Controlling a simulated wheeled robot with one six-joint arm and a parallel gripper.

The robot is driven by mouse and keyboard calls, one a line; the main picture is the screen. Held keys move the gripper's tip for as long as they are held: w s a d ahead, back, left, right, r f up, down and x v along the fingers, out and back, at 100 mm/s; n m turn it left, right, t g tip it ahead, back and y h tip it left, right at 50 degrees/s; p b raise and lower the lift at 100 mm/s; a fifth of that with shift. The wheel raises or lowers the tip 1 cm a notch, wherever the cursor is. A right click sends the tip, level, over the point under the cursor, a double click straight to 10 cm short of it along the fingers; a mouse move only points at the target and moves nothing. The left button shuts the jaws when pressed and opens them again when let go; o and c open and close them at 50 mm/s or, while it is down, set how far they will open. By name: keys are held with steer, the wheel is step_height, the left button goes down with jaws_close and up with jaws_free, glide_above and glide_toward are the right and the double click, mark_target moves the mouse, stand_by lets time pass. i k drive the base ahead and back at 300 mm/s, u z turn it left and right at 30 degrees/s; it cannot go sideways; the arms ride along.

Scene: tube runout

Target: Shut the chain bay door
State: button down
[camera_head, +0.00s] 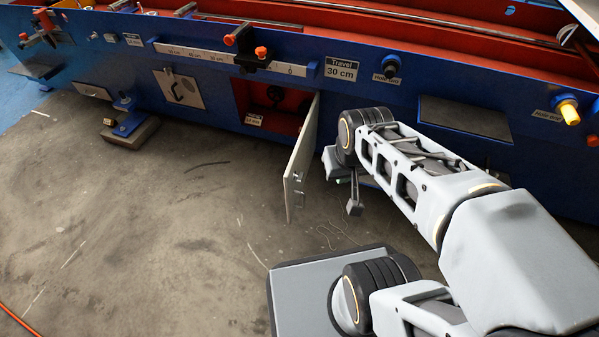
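The chain bay is a red-lined opening (241,95) in the blue machine's side, with dark round parts inside. Its door, a light grey panel (302,150), stands open. It is attached at the right edge of the opening and swings out toward me over the floor. A small metal latch or handle shows near its free edge. My gripper (353,200) is just to the right of the door, on its outer side, pointing down. A gap of floor shows between them. My wrist partly hides the gripper, and I cannot tell whether its fingers are apart.
The long blue machine (420,75) runs across the back. A second plate with a handle (180,88) and a foot block (130,132) are to the left. A yellow knob (569,112) sticks out at the right. The concrete floor left of the door is clear.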

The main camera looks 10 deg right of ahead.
mark_target(301, 159)
steer(key=z, duration=1.45)
steer(key=k, duration=0.8)
steer(key=u, duration=1.55)
steer(key=i, duration=0.5)
steer(key=z, duration=0.1)
